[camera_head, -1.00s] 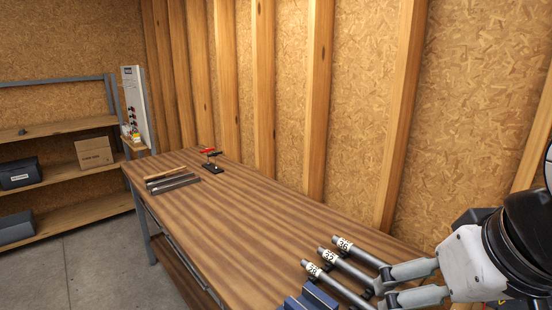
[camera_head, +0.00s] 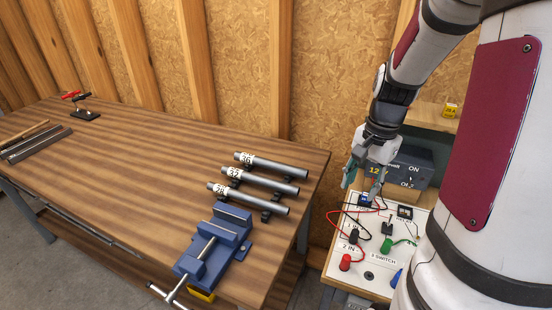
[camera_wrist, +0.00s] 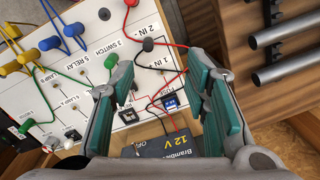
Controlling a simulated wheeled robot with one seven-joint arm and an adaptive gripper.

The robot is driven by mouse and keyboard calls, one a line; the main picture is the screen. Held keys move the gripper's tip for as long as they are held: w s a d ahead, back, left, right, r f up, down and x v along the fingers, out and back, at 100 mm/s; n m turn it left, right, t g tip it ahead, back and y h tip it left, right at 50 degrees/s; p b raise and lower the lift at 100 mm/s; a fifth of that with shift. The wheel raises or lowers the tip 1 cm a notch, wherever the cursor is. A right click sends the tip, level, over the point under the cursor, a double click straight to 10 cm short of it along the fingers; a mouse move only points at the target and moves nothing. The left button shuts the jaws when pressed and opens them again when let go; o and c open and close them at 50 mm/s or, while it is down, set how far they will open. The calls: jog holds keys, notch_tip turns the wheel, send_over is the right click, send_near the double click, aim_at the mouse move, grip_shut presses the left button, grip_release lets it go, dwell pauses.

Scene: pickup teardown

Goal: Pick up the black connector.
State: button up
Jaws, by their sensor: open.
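A red connector (camera_head: 345,262) sits close in front, and a green connector (camera_head: 386,246) to the right. Thin wires loop around. A 12 V battery box (camera_head: 412,166) stands behind the panel. A blue vise (camera_head: 215,245) and several pipes occupy the workbench at left.

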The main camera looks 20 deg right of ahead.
jog(key=m, duration=0.2)
send_over(356, 231)
jog(key=d, duration=0.1)
notch_tip(356, 231, down, 5)
jog(key=shift+g+y, duration=0.3)
jog(key=f, duration=0.9)
jog(key=shift+a, duration=0.35)
jog(key=shift+a+f+p, duration=0.2)
jog(key=shift+f+p, duration=0.2)
jog(key=shift+f, duration=1.95)
grip_shut()
